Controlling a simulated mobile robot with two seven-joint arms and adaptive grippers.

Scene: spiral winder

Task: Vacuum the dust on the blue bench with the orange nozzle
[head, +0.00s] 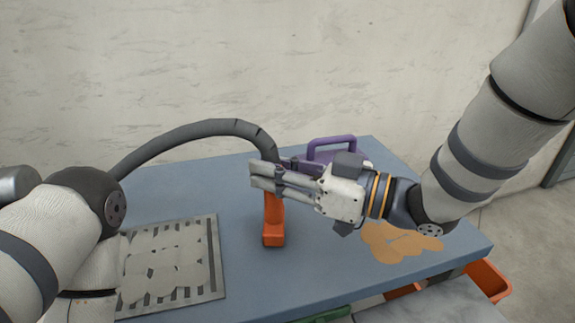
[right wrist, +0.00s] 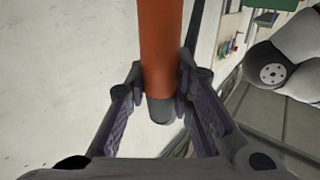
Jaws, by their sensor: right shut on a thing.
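The orange nozzle (head: 273,215) stands roughly upright over the middle of the blue bench (head: 325,262), its foot low at the bench top; I cannot tell if it touches. My right gripper (head: 268,175) is shut on its upper part. In the right wrist view the orange tube (right wrist: 160,45) sits between the fingers. A dark grey hose (head: 195,130) arches from the nozzle's top to the left, behind my left arm. A tan, blotchy patch that looks like the dust (head: 395,243) lies on the bench to the right, partly hidden by my right arm. My left gripper is not visible.
A slotted metal plate (head: 212,270) with pale pieces on it lies at the bench's left. A purple handled object (head: 332,143) stands behind my right gripper, partly hidden. Orange bins (head: 489,280) show below the bench's right edge. A pale wall (head: 200,70) stands behind.

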